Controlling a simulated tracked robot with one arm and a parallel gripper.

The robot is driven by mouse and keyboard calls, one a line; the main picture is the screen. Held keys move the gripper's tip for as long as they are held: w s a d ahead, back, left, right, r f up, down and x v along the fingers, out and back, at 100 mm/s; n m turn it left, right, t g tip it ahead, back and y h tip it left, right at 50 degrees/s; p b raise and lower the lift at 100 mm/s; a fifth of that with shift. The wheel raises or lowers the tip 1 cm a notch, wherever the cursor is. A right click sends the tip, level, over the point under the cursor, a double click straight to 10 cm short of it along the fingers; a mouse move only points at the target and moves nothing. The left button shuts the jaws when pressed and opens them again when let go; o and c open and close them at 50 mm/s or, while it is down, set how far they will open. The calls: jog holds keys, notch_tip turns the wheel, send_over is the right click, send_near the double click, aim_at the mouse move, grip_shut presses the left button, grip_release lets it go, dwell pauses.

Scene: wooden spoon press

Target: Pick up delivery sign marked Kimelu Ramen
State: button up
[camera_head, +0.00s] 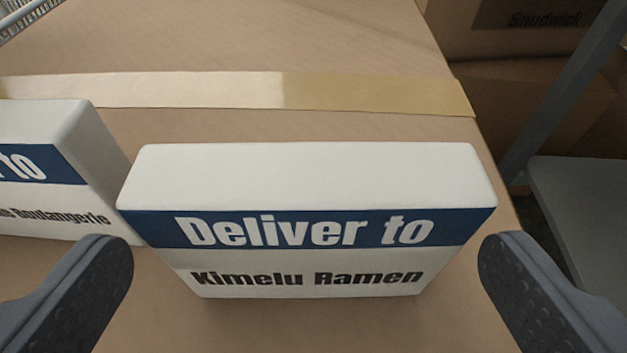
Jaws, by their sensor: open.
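The delivery sign marked "Deliver to Kimelu Ramen" (315,185) is a white block with a blue band. It stands upright on a cardboard box top in the middle of the view, its lettered face toward me. My gripper (306,265) is open and empty. Its left finger is near the sign's lower left side and its right finger is off the sign's right side. The sign lies between and slightly beyond the fingertips. I see no clear contact with either finger.
A second white sign (45,130), its lettering partly cut off, stands close on the left. The cardboard box (250,40) has a tape strip (180,90) across it. Beyond its right edge are a grey post (565,95), a pale shelf (590,210) and other cartons (535,95).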

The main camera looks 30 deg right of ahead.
aim_at(310, 200)
jog(key=shift+b+x, duration=0.85)
jog(key=shift+x, duration=2.15)
jog(key=shift+s, duration=0.1)
jog(key=c, duration=0.7)
